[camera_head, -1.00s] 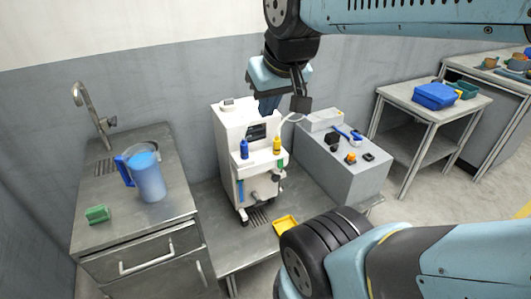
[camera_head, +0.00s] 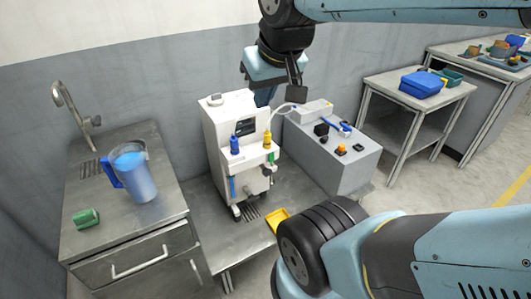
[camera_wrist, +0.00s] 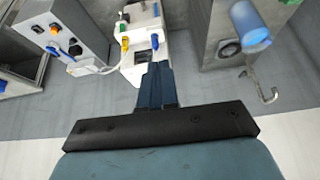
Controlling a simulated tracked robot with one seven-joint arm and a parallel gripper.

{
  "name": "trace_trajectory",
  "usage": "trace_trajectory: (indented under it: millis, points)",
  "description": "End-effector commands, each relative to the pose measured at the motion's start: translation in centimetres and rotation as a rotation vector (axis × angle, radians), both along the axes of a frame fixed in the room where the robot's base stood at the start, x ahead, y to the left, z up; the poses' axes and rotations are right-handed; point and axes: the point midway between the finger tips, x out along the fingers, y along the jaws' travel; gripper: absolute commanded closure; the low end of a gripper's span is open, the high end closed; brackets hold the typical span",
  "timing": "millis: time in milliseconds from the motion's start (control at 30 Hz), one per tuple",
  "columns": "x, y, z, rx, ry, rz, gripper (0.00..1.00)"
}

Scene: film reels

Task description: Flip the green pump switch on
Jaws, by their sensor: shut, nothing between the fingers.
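In the wrist view a small green part (camera_wrist: 126,18) also shows on the machine (camera_wrist: 133,70). My gripper (camera_head: 264,98) points down at the machine's back right, near the wall. Its fingers (camera_wrist: 158,68) are shut and empty, in front of the machine's top in the wrist view.
A grey box (camera_head: 358,170) with small black, orange and blue parts stands right of the machine, linked by a pale hose (camera_head: 279,112). A sink counter (camera_head: 165,225) with a blue jug (camera_head: 134,180) is at left. A yellow tray (camera_head: 277,218) lies in front.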

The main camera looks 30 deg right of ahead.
Motion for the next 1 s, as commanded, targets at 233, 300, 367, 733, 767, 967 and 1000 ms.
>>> trace_trajectory:
  millis: [233, 300, 367, 733, 767, 967, 1000]
  points:
    - [2.8, -1.5, -1.4, -0.102, 0.030, 0.071, 1.00]
    - [4.4, -2.3, -2.3, -0.157, 0.049, 0.119, 1.00]
    - [5.7, -3.1, -3.2, -0.207, 0.068, 0.169, 1.00]
    - [12.9, -8.5, -10.4, -0.442, 0.197, 0.528, 1.00]
    - [13.4, -9.0, -11.1, -0.454, 0.207, 0.559, 1.00]
    - [16.0, -12.0, -16.0, -0.520, 0.254, 0.778, 1.00]
    - [16.5, -12.6, -17.1, -0.530, 0.261, 0.823, 1.00]
